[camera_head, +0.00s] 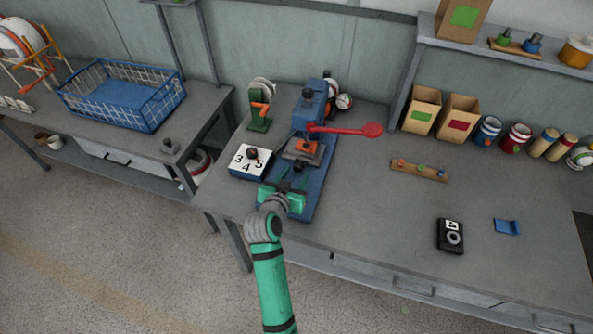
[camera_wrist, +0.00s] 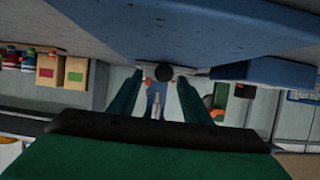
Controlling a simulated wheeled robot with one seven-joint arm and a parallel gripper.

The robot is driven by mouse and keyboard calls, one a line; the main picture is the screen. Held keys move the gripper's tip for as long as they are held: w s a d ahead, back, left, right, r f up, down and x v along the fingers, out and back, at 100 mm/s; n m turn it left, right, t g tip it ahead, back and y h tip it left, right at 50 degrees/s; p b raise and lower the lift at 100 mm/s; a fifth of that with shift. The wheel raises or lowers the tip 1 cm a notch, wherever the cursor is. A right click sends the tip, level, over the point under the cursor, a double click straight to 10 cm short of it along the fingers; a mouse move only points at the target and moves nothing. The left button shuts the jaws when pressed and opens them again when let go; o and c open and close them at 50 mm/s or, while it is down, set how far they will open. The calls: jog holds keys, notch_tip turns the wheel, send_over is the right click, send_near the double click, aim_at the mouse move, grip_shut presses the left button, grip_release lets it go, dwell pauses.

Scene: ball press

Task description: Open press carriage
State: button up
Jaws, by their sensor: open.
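The blue press (camera_head: 312,105) stands on the bench with its red lever (camera_head: 345,129) pointing right. Its carriage (camera_head: 303,150), a grey plate with an orange part above it, sits over the front of the blue base (camera_head: 318,195). My green gripper (camera_head: 290,180) is low over the base, in front of the carriage. In the wrist view its two fingers (camera_wrist: 160,80) are apart, with a dark round knob (camera_wrist: 164,73) showing between or just beyond the tips. I cannot tell whether they touch it. The gripper hides part of the base.
A white dial block (camera_head: 248,161) numbered 3, 4, 5 stands left of the press. A green tool (camera_head: 259,115) is behind it. A wooden strip (camera_head: 418,171) with coloured pegs and a black device (camera_head: 450,236) lie to the right. The bench between is clear.

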aim_at(297, 168)
jog(key=shift+a+x, duration=0.15)
jog(key=shift+x, duration=0.65)
jog(key=shift+a+x, duration=0.15)
jog(key=shift+x, duration=0.7)
jog(key=shift+w, duration=0.15)
